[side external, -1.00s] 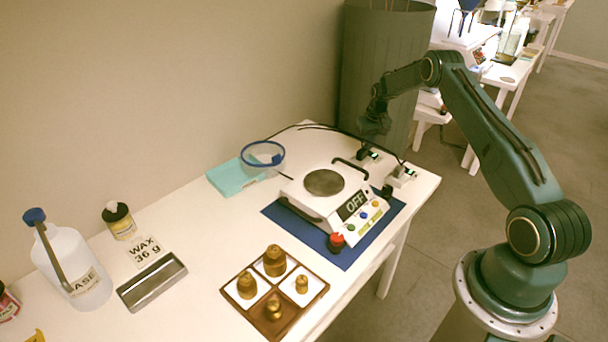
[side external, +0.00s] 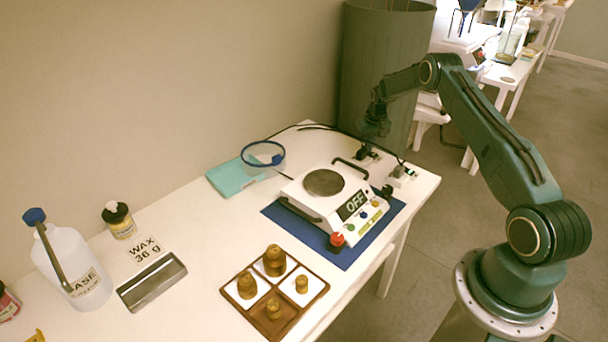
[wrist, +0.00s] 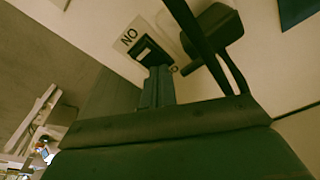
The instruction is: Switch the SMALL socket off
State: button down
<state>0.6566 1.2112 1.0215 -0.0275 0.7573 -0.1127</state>
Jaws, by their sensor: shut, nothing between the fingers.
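Two sockets sit at the table's back right edge. The farther socket (side external: 366,153) has a dark plug and lies right under my gripper (side external: 370,140). The nearer socket (side external: 401,174) has a small green spot on top. No SMALL label is readable on either. In the wrist view, my shut, empty gripper (wrist: 157,85) points down at a dark switch (wrist: 149,52) beside an upside-down "ON" label (wrist: 130,37). The fingertips are at or very near the switch; contact cannot be told. A black plug (wrist: 215,28) with a cable is beside it.
A white hot plate (side external: 310,200) with display "OFF" stands on a blue mat (side external: 272,212). Black cables run along the back edge. A clear bowl with blue rim (side external: 263,148) is left of the sockets. A tall grey-green bin (side external: 370,70) stands behind.

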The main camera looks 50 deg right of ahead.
notch_tip(320, 180, up, 7)
dwell(1.3)
